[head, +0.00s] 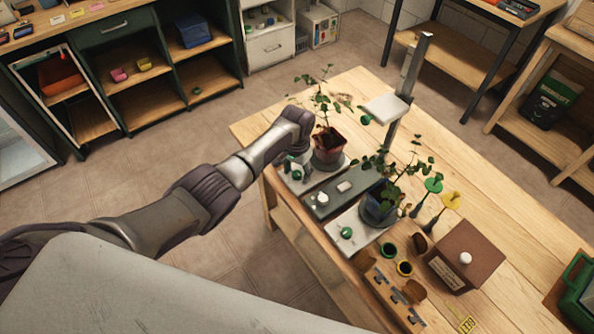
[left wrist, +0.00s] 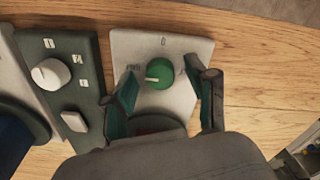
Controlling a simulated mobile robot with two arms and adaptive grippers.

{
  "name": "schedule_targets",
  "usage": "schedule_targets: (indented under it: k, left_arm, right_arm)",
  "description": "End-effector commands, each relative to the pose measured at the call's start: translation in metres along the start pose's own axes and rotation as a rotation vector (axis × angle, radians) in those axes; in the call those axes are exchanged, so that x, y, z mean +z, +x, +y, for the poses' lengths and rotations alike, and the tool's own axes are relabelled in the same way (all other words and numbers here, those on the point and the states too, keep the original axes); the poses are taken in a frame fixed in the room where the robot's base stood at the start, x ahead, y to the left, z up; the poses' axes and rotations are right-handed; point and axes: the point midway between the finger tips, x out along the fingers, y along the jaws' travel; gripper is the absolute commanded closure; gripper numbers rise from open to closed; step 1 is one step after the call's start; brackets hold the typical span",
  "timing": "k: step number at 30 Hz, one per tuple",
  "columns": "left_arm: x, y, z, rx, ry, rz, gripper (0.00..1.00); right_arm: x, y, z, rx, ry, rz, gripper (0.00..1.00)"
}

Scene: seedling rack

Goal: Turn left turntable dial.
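The left turntable's green dial (left wrist: 159,72) with a white pointer mark sits on a pale plate (left wrist: 190,45) in the left wrist view. My left gripper (left wrist: 170,77) is open, its two fingers on either side of the dial, with visible gaps. In the head view my left gripper (head: 293,168) is over the plate at the table's left edge and largely hides the dial. The left turntable (head: 328,165) is a grey disc bearing a terracotta pot (head: 330,144) with a plant. My right gripper is not in view.
A dark green control panel (head: 344,192) with a white knob (head: 321,198) lies beside the plate. Beyond it are a second plate with a green dial (head: 346,233) and a blue pot (head: 381,197). A post with a white head (head: 385,108) rises behind the pots.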

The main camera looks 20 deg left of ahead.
Motion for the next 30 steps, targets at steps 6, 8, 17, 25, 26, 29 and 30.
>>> schedule_targets:
  k: [6, 8, 17, 25, 26, 29, 30]
  left_arm:
    - [0.000, 0.000, 0.000, 0.000, 0.000, 0.000, 0.42]
    - [0.000, -0.002, 0.000, 0.000, 0.001, 0.001, 0.42]
    - [-0.001, -0.049, 0.000, -0.001, 0.002, 0.005, 0.42]
    - [-0.001, -0.101, 0.000, 0.000, 0.001, 0.003, 0.42]
    - [-0.001, -0.105, 0.000, 0.000, 0.001, 0.003, 0.42]
    - [-0.001, -0.115, 0.000, -0.001, 0.001, 0.002, 0.42]
    - [-0.001, -0.117, 0.000, -0.001, 0.001, 0.002, 0.42]
  right_arm:
    - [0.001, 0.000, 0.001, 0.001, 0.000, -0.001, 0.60]
    - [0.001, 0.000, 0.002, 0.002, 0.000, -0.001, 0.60]
    - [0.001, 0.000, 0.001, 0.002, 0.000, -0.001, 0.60]
    - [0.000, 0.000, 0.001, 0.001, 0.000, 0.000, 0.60]
    - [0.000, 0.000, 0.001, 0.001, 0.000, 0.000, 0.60]
    - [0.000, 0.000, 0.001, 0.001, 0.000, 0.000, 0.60]
    - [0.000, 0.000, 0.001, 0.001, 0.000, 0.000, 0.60]
